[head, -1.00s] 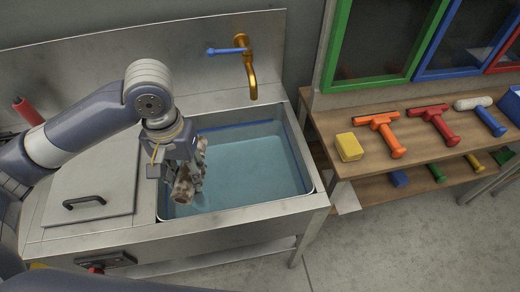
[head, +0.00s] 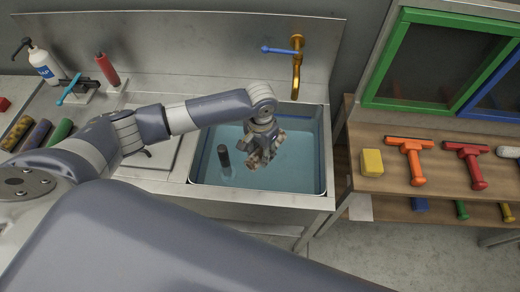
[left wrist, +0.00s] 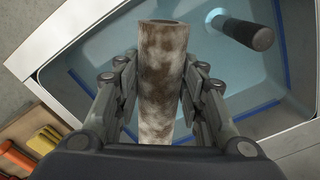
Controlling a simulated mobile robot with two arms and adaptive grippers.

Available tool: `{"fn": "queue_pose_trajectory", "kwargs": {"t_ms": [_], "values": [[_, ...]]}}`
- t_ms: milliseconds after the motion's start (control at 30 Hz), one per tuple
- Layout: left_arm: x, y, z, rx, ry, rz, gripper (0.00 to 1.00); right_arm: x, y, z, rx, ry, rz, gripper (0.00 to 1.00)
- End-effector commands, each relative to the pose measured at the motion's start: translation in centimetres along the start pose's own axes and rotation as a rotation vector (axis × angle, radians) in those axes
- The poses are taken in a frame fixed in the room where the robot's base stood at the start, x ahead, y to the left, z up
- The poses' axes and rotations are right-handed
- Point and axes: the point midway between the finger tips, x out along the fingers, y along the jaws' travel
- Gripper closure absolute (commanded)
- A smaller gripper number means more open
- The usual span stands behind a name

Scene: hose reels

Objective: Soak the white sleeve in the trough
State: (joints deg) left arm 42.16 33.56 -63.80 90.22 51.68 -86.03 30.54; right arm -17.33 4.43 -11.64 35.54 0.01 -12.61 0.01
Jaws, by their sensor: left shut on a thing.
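The white sleeve (left wrist: 163,80), a hollow tube heavily mottled with brown dirt, is gripped around its middle by my left gripper (left wrist: 160,95). In the head view, my left gripper (head: 262,150) hangs over the middle of the trough (head: 325,150), with the sleeve (head: 257,160) slanting in its fingers. The trough holds clear bluish water (head: 295,170). I cannot tell whether the sleeve's lower end touches the water. A dark upright post (head: 223,155) stands in the trough left of the gripper; it also shows in the left wrist view (left wrist: 243,32). My right gripper is out of view.
A brass tap (head: 296,75) with a blue lever rises behind the trough. A wooden bench (head: 350,195) at right holds a yellow sponge (head: 371,162) and squeegees. Dirty coloured rollers (head: 38,134), a red bottle (head: 107,69) and a soap dispenser (head: 42,62) are at left.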

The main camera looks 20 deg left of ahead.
Motion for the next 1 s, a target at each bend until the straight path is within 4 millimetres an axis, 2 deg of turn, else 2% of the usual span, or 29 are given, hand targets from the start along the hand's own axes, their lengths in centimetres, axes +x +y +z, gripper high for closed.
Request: {"fn": "queue_pose_trajectory", "kwargs": {"t_ms": [33, 200, 600, 800, 1000], "values": [[1.3, -0.1, 0.0, -0.001, 0.0, -0.001, 0.87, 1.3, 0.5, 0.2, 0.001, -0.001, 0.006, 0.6], [3.0, -0.1, 0.0, -0.002, 0.0, -0.002, 0.87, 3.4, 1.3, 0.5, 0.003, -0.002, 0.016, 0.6], [7.1, -0.1, 0.0, -0.001, 0.0, -0.001, 0.87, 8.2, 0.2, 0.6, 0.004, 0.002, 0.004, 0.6], [9.1, 0.0, 0.1, -0.003, -0.002, 0.0, 0.87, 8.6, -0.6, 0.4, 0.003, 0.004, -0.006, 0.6], [11.5, 0.0, 0.1, -0.002, -0.001, 0.0, 0.87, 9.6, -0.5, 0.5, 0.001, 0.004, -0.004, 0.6]]}}
